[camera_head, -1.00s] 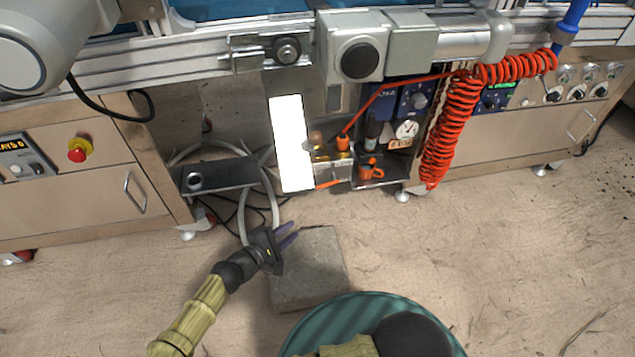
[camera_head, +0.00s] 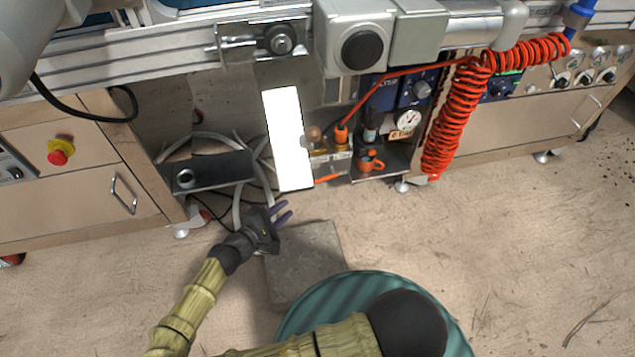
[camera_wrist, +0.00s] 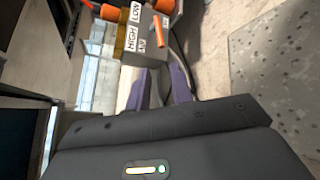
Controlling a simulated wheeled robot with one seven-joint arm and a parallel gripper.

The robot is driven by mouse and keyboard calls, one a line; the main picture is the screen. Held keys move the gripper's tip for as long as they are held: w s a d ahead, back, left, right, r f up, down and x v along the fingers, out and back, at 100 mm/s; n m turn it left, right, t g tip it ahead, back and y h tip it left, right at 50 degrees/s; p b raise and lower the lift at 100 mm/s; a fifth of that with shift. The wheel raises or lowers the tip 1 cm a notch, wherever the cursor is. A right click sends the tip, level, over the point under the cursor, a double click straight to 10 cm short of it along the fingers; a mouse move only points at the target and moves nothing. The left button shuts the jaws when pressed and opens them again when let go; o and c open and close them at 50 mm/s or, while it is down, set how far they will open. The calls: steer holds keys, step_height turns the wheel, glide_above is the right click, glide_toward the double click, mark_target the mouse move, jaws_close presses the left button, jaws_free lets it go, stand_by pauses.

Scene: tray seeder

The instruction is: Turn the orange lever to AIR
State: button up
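The orange lever (camera_head: 327,178) sits low on the front of a metal valve block (camera_head: 335,163) under the bench. In the wrist view the lever (camera_wrist: 155,34) lies near the top centre, beside labels reading HIGH, LOW and what looks like AIR (camera_wrist: 142,45) on the block's face. My gripper (camera_head: 284,212) is below and left of the lever, apart from it. Its two purple fingers (camera_wrist: 160,85) are spread with a gap between them and nothing held. Which label the lever points at, I cannot tell for sure.
A bright white panel (camera_head: 288,140) hangs left of the block. A shelf with an orange cup (camera_head: 370,160) and a gauge (camera_head: 408,119) is right of it. A red coiled hose (camera_head: 455,120) hangs further right. A grey slab (camera_head: 305,262) lies on the floor below.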

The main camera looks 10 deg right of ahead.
mark_target(319, 181)
steer(key=b+x, duration=0.7)
steer(key=x, duration=0.9)
steer(key=shift+w+d+f, duration=0.1)
steer(key=shift+w+d, duration=0.05)
jaws_close()
